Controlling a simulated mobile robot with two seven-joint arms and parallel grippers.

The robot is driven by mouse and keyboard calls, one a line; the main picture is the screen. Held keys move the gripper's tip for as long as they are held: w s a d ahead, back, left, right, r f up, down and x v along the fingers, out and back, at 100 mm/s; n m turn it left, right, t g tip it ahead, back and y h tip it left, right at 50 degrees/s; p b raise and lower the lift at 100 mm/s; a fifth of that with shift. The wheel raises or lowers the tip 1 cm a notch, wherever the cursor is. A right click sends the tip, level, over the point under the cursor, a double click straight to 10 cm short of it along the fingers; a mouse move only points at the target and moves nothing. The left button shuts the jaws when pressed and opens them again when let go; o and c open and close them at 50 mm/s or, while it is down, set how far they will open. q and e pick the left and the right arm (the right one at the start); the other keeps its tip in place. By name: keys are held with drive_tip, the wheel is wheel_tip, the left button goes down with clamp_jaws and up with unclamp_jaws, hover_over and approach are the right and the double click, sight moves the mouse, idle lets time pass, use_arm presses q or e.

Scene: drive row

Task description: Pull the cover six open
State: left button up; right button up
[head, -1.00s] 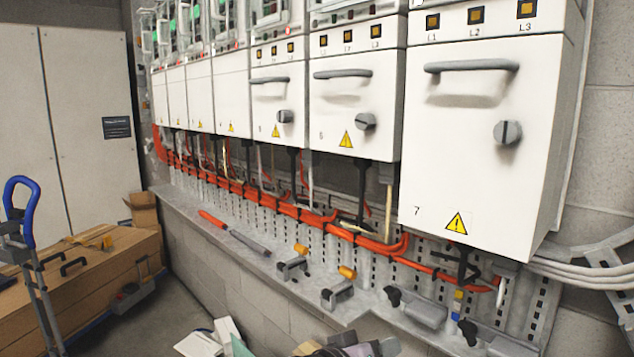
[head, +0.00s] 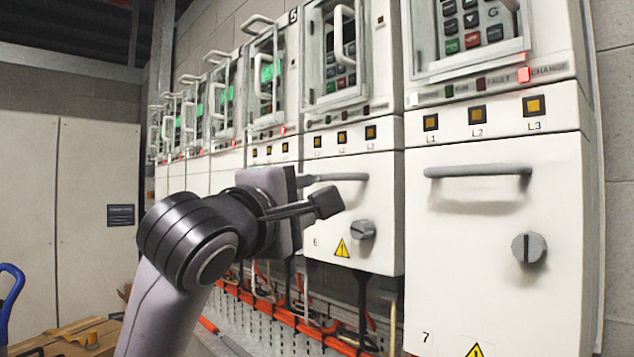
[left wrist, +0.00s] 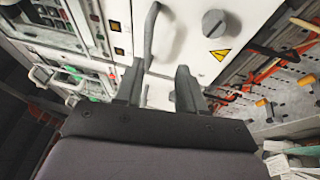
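Cover six (head: 385,215) is a white panel marked 6 with a bar handle (head: 345,177), a round grey knob (head: 362,230) and a yellow warning triangle. It looks shut. My left gripper (head: 322,192) is at the left end of this handle and hides part of the cover. In the left wrist view the gripper (left wrist: 160,75) is open, its two fingers apart. The handle (left wrist: 149,35) runs toward the gap between the fingertips, closer to the left finger. I cannot tell whether they straddle it. The knob (left wrist: 214,22) is to the right. My right gripper is out of view.
Cover seven (head: 465,260), with its own handle and knob, stands close on the right. Barred keypad windows (head: 340,50) are above. Orange cables (head: 290,318) run below.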

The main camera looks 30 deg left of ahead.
sight(324, 178)
use_arm(q)
drive_tip(key=shift+n, duration=0.4)
drive_tip(key=w+r, duration=0.1)
drive_tip(key=w+r+p, duration=0.1)
drive_tip(key=w, duration=0.1)
drive_tip(key=w+p, duration=0.1)
drive_tip(key=w, duration=0.1)
drive_tip(key=shift+a+r, duration=0.4)
drive_tip(key=shift+w, duration=0.75)
clamp_jaws()
